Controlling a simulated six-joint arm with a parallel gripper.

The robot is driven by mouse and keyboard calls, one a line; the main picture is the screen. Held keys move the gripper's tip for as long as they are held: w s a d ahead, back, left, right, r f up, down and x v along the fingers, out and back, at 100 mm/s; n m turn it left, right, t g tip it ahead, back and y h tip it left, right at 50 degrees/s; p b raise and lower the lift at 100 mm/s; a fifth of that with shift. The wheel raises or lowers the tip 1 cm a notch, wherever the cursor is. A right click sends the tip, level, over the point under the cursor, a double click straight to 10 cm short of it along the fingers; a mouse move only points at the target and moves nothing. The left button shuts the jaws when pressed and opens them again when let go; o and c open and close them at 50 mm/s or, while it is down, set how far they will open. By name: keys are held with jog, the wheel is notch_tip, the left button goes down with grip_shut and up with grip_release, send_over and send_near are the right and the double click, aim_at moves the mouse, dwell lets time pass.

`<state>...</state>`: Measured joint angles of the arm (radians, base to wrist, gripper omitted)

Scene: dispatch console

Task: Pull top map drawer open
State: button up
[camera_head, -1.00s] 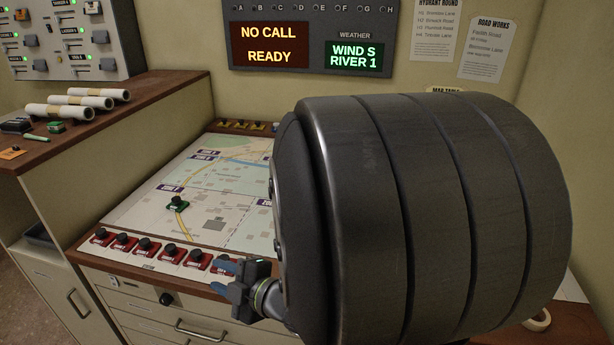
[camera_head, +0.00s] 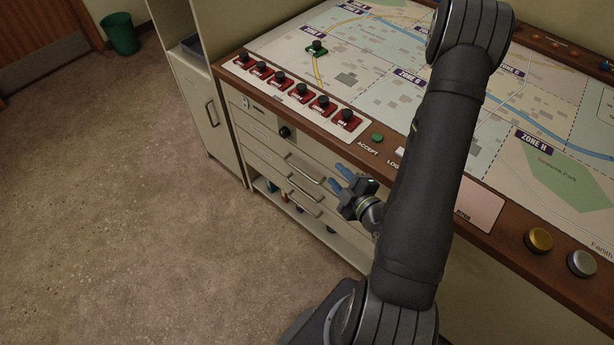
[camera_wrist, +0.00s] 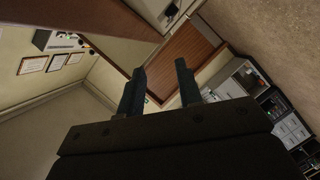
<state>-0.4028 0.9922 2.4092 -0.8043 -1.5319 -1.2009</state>
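The map drawers are in the front of the map console in the head view. The top drawer with a bar handle (camera_head: 305,167) looks shut, its front flush with the cabinet. More bar handles (camera_head: 305,188) show below it. My gripper (camera_head: 339,178) is in front of the cabinet, just right of the top handle in the picture and apart from it as far as I can tell. Its two blue fingers are spread and empty. In the wrist view my gripper (camera_wrist: 160,80) also shows a clear gap between its fingers, and no drawer handle is between them.
Above the drawers is the map table with its wooden edge (camera_head: 470,234), a row of red blocks with black knobs (camera_head: 302,92) and a green accept button (camera_head: 377,137). A black knob (camera_head: 285,131) sits on the cabinet front. The floor (camera_head: 120,200) to the left is clear.

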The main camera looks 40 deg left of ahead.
send_near(307, 177)
jog(key=x, duration=1)
dwell(0.3)
grip_shut()
